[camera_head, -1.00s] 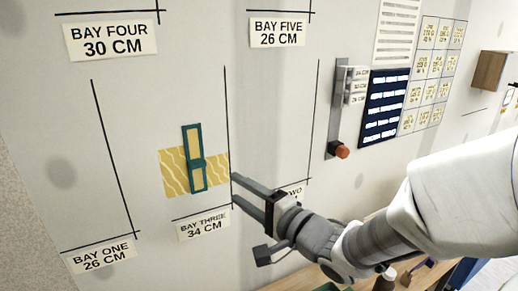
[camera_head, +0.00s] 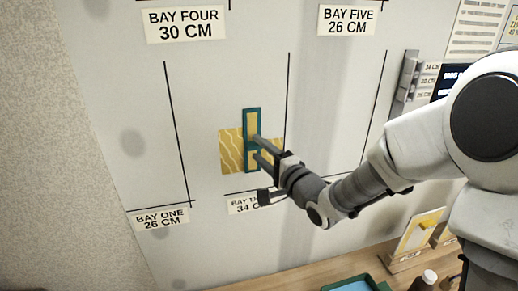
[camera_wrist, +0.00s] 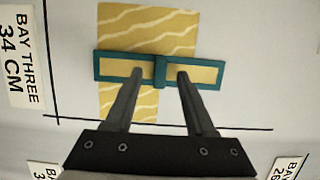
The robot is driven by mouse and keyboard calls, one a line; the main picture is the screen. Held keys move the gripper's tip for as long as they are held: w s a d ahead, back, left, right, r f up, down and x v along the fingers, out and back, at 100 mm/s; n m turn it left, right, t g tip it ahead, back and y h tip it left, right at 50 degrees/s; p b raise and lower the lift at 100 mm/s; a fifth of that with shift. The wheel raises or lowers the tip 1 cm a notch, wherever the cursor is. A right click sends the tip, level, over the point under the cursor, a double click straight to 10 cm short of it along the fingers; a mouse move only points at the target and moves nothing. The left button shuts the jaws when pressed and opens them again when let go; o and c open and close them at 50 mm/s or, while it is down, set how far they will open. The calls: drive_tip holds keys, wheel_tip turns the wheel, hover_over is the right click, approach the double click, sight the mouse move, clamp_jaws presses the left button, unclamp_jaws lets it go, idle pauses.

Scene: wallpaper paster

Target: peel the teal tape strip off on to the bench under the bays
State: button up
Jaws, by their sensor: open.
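A teal strip (camera_head: 246,125), shaped like a narrow frame with a crosspiece at its middle, stands upright on a yellow wavy-patterned wallpaper piece (camera_head: 231,152) on the wall in the bay above the BAY THREE label. In the wrist view the teal strip (camera_wrist: 107,78) lies across the wallpaper (camera_wrist: 150,18), with its crosspiece (camera_wrist: 160,71) between my fingertips. My gripper (camera_head: 256,147) is open in front of the strip, and it also shows in the wrist view (camera_wrist: 159,74). The fingers sit on either side of the crosspiece, apart from it. Whether the tips touch the wall is unclear.
The wooden bench (camera_head: 300,275) runs below the bays. A green-rimmed tray with blue inside (camera_head: 352,285), a dark bottle with a pale cap (camera_head: 428,277) and a yellow panel on a stand (camera_head: 420,231) are at its right. The bench left of the tray looks clear.

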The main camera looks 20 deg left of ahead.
drive_tip(key=shift+w+a, duration=0.35)
clamp_jaws()
